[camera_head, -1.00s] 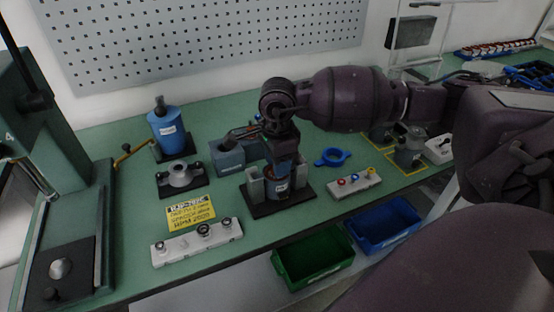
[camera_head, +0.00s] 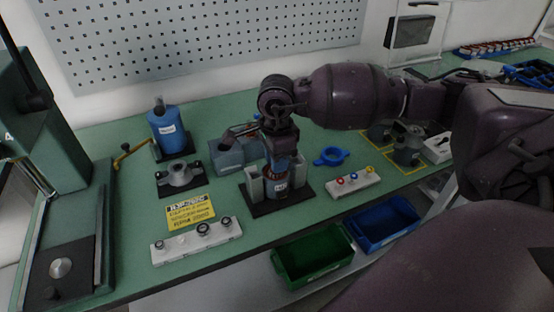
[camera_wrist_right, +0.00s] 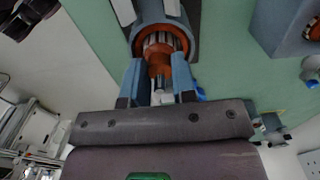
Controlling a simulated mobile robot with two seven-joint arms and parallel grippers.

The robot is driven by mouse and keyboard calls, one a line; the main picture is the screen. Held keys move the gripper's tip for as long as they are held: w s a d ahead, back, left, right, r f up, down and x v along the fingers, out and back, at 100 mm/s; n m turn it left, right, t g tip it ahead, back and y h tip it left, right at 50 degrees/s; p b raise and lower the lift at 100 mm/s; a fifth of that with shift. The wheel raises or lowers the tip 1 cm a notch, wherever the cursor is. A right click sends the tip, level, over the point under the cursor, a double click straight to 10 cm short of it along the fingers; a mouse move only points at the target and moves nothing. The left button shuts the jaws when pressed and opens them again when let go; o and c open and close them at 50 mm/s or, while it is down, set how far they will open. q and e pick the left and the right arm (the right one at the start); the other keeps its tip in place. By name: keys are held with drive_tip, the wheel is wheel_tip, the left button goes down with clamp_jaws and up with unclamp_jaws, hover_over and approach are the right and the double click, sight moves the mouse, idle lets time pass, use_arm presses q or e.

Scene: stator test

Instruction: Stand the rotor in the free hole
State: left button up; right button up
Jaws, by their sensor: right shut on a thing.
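My right gripper (camera_head: 281,162) points down over the stator (camera_head: 277,190), a grey-blue cylinder clamped between grey blocks on a black plate. In the right wrist view its blue fingers (camera_wrist_right: 158,82) are shut on the shaft end of the rotor (camera_wrist_right: 158,52). The rotor is in line with the stator's bore, ringed by orange windings (camera_wrist_right: 180,42); how deep it sits inside I cannot tell. A grey-blue block (camera_head: 228,157) stands behind and left of the stator, partly hidden. I cannot make out a free hole. My left gripper is not in view.
A blue motor (camera_head: 168,130) and a grey flanged part (camera_head: 180,176) stand at the left. White racks (camera_head: 196,240) (camera_head: 354,182) flank the stator in front and at right.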

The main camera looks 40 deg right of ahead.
drive_tip(key=shift+r+p, duration=0.4)
drive_tip(key=shift+r, duration=0.85)
drive_tip(key=shift+r+p, duration=1.2)
drive_tip(key=shift+r, duration=1.65)
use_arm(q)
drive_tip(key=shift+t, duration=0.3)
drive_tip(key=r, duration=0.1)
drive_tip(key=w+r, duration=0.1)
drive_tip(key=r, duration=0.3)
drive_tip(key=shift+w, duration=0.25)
use_arm(e)
drive_tip(key=shift+a+f, duration=0.1)
